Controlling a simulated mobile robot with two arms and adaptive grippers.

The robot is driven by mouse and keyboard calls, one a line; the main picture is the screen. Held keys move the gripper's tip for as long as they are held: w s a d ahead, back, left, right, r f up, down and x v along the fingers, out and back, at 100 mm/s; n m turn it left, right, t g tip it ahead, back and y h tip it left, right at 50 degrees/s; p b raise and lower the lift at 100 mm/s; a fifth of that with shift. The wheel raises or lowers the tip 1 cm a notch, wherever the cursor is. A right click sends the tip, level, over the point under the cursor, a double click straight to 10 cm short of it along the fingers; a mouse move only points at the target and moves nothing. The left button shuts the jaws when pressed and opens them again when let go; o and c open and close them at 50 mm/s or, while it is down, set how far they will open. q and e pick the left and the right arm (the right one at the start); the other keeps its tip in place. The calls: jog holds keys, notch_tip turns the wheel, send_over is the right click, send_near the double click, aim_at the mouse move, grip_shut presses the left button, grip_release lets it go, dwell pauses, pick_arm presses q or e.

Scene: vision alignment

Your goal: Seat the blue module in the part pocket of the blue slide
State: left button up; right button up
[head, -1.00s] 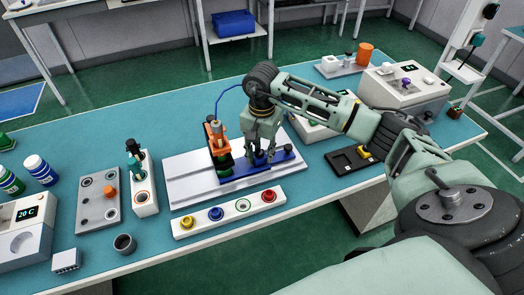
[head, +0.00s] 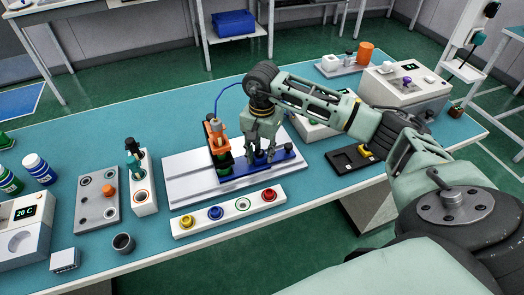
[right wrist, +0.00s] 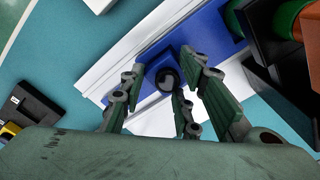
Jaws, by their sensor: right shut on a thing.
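The blue slide (head: 240,181) lies on a pale grey base plate (head: 187,182) in the middle of the bench. Its blue surface also shows in the right wrist view (right wrist: 209,37). My right gripper (head: 258,158) points down over the slide, right of the orange clamp. In the right wrist view, its fingers are shut on the blue module (right wrist: 152,73), which carries a dark round part (right wrist: 167,79). The module is at the slide's surface. The part pocket is hidden under the module and fingers, so I cannot tell how deep the module sits. My left gripper is not in view.
A white button box (head: 229,211) lies in front of the base plate. A black tray (head: 348,160) is at the right. Grey racks and bottles stand at the left.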

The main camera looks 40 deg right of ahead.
jog(key=shift+f+b, duration=0.3)
jog(key=shift+b, duration=0.1)
dwell(0.4)
jog(key=o, duration=1.2)
jog(key=shift+o, duration=0.3)
jog(key=o, duration=0.4)
jog(key=shift+c, duration=0.2)
jog(key=shift+r, duration=0.15)
jog(key=shift+r+p, duration=0.6)
jog(key=shift+r, duration=0.3)
jog(key=shift+d, duration=0.1)
